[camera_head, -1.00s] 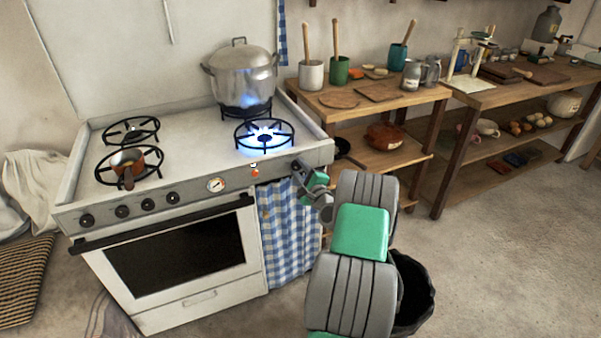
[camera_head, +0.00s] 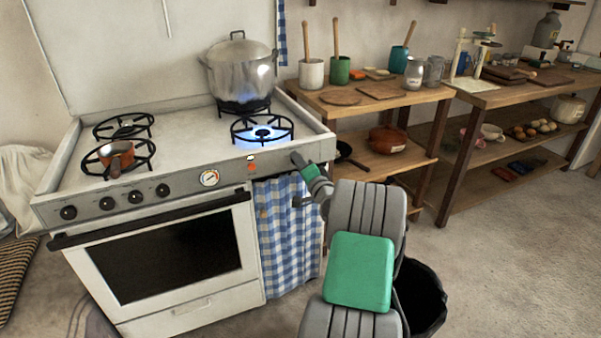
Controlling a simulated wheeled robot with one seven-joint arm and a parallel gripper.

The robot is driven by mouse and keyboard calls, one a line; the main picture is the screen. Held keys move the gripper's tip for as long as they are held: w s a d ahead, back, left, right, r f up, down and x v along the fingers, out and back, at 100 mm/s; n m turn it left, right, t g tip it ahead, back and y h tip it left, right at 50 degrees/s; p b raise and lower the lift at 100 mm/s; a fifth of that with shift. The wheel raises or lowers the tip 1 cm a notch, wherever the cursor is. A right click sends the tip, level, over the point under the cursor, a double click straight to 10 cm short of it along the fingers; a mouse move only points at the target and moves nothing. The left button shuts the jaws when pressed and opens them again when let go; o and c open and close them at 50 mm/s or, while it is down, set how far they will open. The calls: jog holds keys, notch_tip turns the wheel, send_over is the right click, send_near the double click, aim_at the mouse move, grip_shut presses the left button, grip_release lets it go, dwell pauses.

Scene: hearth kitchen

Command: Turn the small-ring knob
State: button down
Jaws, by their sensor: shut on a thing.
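The white stove's front panel (camera_head: 233,171) has several black knobs (camera_head: 135,196) on its left part and a round dial (camera_head: 209,178) near the middle. My gripper (camera_head: 299,162) is at the panel's right end, shut on the small-ring knob there. The jaws and arm hide that knob, so its angle cannot be read. The front right burner (camera_head: 262,134), just behind the gripper, shows a low blue flame.
A lidded metal pot (camera_head: 240,73) stands on the back right burner with a blue glow under it. A small copper pan (camera_head: 116,156) sits front left. A wooden shelf table (camera_head: 380,103) stands right of the stove, and a black bin (camera_head: 420,305) is beside my arm.

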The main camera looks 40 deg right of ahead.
jog(key=shift+f+n+b, duration=0.15)
jog(key=shift+n+b, duration=0.8)
jog(key=shift+n, duration=0.05)
jog(key=c, duration=0.9)
grip_release()
jog(key=shift+c, duration=0.2)
jog(key=v, duration=0.7)
jog(key=shift+s+a, duration=0.2)
jog(key=shift+s, duration=0.2)
